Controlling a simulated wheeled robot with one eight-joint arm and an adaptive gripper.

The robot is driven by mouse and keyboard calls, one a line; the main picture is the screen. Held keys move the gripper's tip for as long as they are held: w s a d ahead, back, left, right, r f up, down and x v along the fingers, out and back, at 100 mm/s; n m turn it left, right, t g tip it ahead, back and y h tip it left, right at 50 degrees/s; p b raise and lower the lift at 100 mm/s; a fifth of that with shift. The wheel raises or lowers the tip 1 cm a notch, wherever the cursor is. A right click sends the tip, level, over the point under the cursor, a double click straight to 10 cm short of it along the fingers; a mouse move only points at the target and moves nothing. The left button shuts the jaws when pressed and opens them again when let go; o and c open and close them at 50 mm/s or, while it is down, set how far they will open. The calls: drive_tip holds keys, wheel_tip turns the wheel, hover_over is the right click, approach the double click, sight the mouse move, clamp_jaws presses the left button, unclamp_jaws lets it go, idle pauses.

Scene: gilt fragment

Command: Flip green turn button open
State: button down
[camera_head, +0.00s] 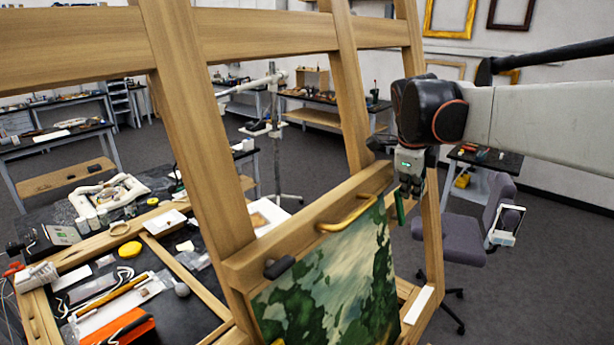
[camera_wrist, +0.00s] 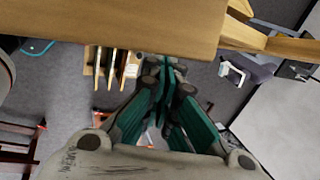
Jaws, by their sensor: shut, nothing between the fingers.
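My gripper (camera_head: 404,195) is at the right end of the easel's wooden cross rail (camera_head: 242,266), close to its top and the right upright. Its green-padded fingers are shut and empty; they also show in the wrist view (camera_wrist: 170,85), just below a wooden beam (camera_wrist: 120,22). I cannot pick out a green turn button apart from the green fingers; it may be hidden behind my gripper. A dark turn button (camera_head: 279,267) sits on the left of the rail. A yellow bar (camera_head: 347,215) sits at its middle. I cannot tell whether my fingers touch the rail.
A green and white painting (camera_head: 330,290) stands under the rail. Easel uprights (camera_head: 200,130) rise left of my gripper. A cluttered bench (camera_head: 205,320) is at the lower left. A grey chair (camera_head: 460,235) stands behind at the right, with open floor around it.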

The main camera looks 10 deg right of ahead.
drive_tip(key=shift+w+d+f+g+y, duration=0.2)
drive_tip(key=shift+w+d+g+y, duration=0.1)
drive_tip(key=shift+w+d, duration=0.15)
drive_tip(key=shift+s+a, duration=0.15)
drive_tip(key=shift+s, duration=0.05)
